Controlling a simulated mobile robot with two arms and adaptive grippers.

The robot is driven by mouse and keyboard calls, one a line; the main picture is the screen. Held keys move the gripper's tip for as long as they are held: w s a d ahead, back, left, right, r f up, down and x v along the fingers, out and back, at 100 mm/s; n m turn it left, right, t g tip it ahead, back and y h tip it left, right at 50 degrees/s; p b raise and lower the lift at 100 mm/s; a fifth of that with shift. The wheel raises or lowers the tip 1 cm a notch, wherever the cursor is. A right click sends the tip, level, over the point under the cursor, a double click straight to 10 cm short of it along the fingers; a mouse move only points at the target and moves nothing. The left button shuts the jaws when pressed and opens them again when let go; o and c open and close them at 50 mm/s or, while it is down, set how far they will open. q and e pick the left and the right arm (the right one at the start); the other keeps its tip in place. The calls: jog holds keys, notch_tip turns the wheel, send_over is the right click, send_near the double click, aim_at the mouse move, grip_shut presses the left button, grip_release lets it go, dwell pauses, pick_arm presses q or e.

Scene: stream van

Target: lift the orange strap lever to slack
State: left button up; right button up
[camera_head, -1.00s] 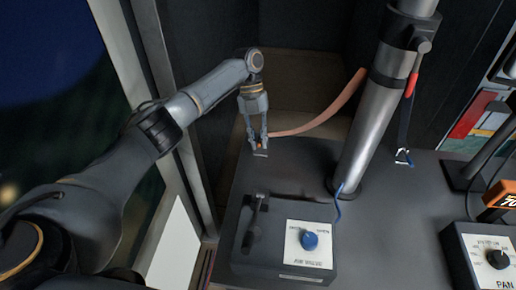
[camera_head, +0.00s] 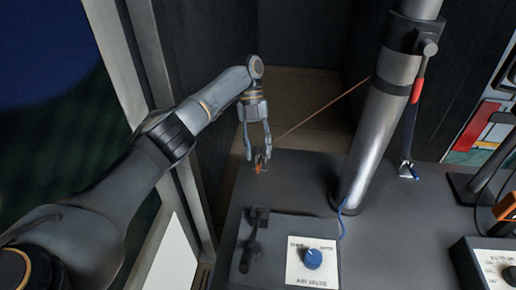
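The orange strap lever (camera_head: 259,169) is small and sits at the back left edge of the dark desk, on a small grey fitting. My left gripper (camera_head: 258,156) points down at it, its fingers apart on either side of the fitting. The lever shows just below the fingertips; I cannot tell if they touch it. The orange-brown strap (camera_head: 322,107) runs as a thin straight line from near the gripper up to the metal pole. My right gripper is not in view.
The thick metal pole (camera_head: 375,130) stands on the desk right of the gripper. An air valve box with a blue knob (camera_head: 313,259) and a black handle (camera_head: 256,230) are in front. A red-handled strap hangs beside the pole. Another knob box is at lower right.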

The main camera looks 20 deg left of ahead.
pick_arm(q)
notch_tip(320, 180, up, 10)
dwell(0.6)
dwell(0.4)
